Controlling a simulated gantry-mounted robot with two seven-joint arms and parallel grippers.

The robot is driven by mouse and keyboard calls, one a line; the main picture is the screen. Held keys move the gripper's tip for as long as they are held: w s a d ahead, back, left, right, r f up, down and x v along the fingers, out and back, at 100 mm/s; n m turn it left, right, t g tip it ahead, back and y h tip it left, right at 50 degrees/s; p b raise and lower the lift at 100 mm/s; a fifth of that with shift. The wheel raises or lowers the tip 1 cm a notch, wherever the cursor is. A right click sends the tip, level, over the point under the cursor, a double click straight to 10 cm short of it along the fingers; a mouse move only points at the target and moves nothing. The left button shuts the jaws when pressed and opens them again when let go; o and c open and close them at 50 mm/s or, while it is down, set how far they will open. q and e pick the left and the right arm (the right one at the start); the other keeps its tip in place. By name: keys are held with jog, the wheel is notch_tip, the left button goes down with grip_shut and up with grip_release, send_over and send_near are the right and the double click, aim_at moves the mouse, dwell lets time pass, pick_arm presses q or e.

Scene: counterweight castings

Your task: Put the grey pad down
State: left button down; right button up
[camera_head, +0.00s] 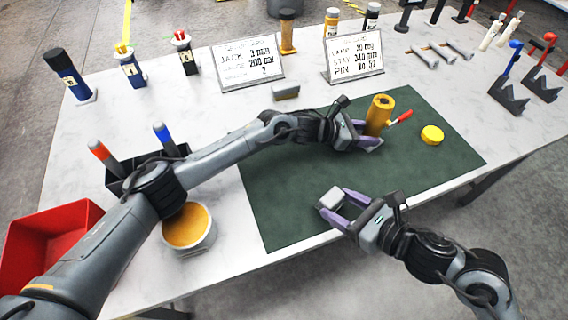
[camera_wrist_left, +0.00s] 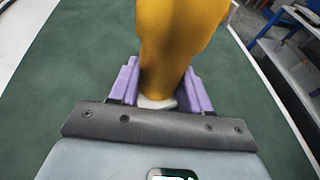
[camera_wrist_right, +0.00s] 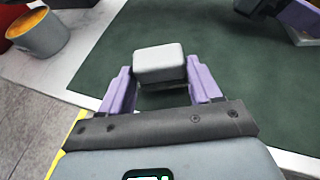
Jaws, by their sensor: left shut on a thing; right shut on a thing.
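The grey pad (camera_head: 331,198) is a small light block over the front left part of the green mat (camera_head: 290,215). My right gripper (camera_head: 335,208) is shut on it; in the right wrist view the pad (camera_wrist_right: 159,63) sits between the purple fingertips. A dark patch shows below the pad; I cannot tell whether it touches the mat. My left gripper (camera_head: 366,132) is shut on an upright yellow cylinder (camera_head: 380,112) near the mat's back edge. The cylinder also fills the middle of the left wrist view (camera_wrist_left: 178,45).
A yellow cap (camera_head: 432,135) lies on the mat's right part. A red-handled tool (camera_head: 400,118) lies beside the cylinder. A tin (camera_head: 189,228) stands left of the mat, below my left arm. Signs and bottles line the back. The mat's front middle is clear.

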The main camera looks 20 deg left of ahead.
send_over(288, 172)
jog(key=s+d, duration=0.1)
jog(key=d, duration=0.1)
jog(key=shift+s, duration=0.1)
jog(key=x, duration=0.2)
jog(key=shift+a+f, duration=0.1)
jog(key=shift+a, duration=0.15)
jog(key=shift+f, duration=0.3)
jog(key=shift+f, duration=0.15)
jog(key=o, duration=1.1)
jog(key=shift+o, duration=0.2)
jog(key=shift+d, duration=0.1)
jog(key=v, duration=1.2)
